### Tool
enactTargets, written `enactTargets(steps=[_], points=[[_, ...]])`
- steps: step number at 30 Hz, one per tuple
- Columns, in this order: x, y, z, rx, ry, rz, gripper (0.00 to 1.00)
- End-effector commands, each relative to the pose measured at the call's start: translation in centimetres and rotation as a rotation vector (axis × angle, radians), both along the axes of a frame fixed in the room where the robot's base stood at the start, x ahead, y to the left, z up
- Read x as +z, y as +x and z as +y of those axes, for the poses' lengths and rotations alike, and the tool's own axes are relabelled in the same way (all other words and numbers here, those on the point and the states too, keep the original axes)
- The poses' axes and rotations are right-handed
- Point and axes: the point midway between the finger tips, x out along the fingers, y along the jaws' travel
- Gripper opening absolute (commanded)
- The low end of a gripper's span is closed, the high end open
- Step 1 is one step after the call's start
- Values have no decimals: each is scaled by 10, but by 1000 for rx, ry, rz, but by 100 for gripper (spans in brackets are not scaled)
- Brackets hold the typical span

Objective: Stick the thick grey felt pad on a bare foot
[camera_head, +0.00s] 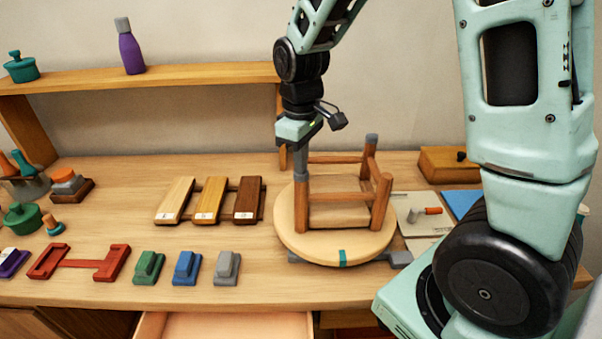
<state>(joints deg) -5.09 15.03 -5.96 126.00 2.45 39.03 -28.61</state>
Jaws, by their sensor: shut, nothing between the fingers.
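A wooden stool (381,201) lies upside down with its legs up on a round pale seat (335,246). The rear right leg carries a grey cap (371,139) that looks like a felt pad. The front right leg top looks bare. My gripper (301,172) points down at the front left leg (301,210), its tip at or just above the leg top. It is shut and empty. It hides the rear left leg, and I cannot tell whether the grey at its tip includes a pad on the leg. No loose thick grey pad is clearly visible.
Green, blue and grey blocks (227,268) and a red holder (78,262) line the front left. Three wood samples (208,202) lie left of the stool. A pale board with an orange-handled tool (424,212) lies to its right. A drawer (225,326) stands open below.

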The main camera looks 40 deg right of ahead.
Motion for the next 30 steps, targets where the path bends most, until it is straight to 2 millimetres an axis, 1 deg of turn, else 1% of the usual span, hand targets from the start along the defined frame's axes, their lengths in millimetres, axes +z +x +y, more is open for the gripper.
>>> enactTargets(steps=[2,22,25,30], points=[[3,-2,0,0,0,6,0],[56,0,0,0,0,2,0],[60,0,0,0,0,2,0],[59,0,0,0,0,1,0]])
